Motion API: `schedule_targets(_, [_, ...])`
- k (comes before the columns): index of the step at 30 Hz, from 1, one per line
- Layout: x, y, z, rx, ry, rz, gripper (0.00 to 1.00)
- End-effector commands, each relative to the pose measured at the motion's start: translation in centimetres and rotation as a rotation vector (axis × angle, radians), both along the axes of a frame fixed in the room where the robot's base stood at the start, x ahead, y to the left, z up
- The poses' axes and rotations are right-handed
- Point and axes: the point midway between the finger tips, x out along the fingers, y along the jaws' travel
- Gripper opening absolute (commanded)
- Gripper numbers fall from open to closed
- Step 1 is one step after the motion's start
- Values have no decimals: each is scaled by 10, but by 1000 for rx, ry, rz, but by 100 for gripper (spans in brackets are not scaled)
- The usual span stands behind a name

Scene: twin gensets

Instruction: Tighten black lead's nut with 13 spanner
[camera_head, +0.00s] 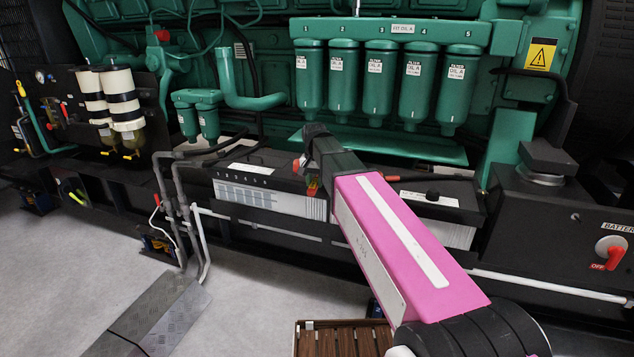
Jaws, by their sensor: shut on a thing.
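Two batteries with black tops and pale sides stand in front of the green engine, a left battery (270,202) and a right battery (455,236). My pink arm reaches over them from the lower right. My gripper (312,180) is at the arm's dark far end, over the right end of the left battery. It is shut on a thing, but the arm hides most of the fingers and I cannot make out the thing. A black lead (215,149) runs toward the left battery's back edge. I cannot make out its nut or the 13 spanner.
Green filters (377,85) hang close behind my gripper. A battery switch box (600,240) with a red knob stands at right. Grey pipes (175,205) rise at left. A brown slatted crate (343,340) is at the bottom.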

Motion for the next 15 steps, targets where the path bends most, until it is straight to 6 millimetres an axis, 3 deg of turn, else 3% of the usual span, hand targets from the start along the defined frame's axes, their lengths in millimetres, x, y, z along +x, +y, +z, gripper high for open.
schedule_targets(6, [4,12,0,-1,-1,-85,0])
schedule_targets(15, [4,12,0,0,-1,-94,0])
